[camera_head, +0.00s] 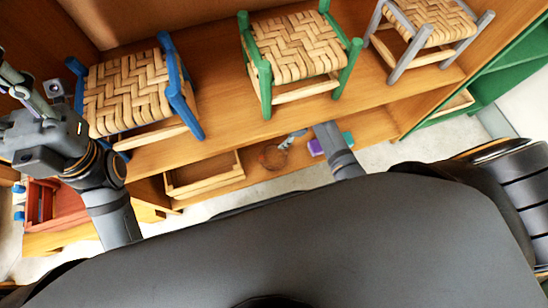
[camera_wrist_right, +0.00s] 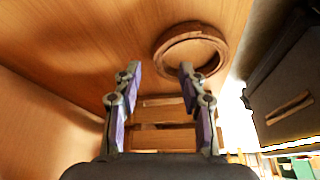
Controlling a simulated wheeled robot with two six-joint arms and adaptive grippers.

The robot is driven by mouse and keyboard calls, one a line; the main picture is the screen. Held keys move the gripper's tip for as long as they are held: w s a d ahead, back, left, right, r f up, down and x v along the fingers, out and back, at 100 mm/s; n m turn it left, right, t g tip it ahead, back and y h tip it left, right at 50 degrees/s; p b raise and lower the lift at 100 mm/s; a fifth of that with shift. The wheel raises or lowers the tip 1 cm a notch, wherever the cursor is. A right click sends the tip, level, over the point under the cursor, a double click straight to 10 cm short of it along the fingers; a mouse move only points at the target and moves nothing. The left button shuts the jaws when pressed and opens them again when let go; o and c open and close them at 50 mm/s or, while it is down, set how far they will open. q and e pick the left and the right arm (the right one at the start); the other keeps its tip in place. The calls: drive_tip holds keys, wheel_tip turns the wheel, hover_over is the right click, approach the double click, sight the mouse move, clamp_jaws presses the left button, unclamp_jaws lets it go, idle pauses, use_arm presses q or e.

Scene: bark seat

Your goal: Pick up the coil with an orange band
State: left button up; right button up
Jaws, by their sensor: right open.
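A round brown coil (camera_head: 272,157) lies on the lower wooden shelf in the head view, right of a shallow wooden tray. In the right wrist view a brown ring-shaped coil (camera_wrist_right: 190,32) lies flat on wood beyond the fingers; I cannot make out an orange band on it. My right gripper (camera_head: 292,138) is close to the coil in the head view. In the wrist view its two fingers (camera_wrist_right: 158,76) are apart with nothing between them. My left gripper (camera_head: 14,88) is at the far left edge, partly cut off; its jaws are unclear.
The wooden tray (camera_head: 205,176) stands on the lower shelf. Blue, green (camera_head: 300,58) and grey stools with woven seats stand on the shelf above. A red crate (camera_head: 50,203) is at lower left.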

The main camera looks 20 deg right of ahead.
sight(274, 145)
drive_tip(key=shift+w+a, duration=0.1)
drive_tip(key=shift+a, duration=0.35)
drive_tip(key=b+x, duration=0.4)
drive_tip(key=x, duration=0.1)
drive_tip(key=shift+a+f, duration=0.1)
drive_tip(key=shift+a, duration=0.05)
drive_tip(key=shift+c, duration=0.4)
clamp_jaws()
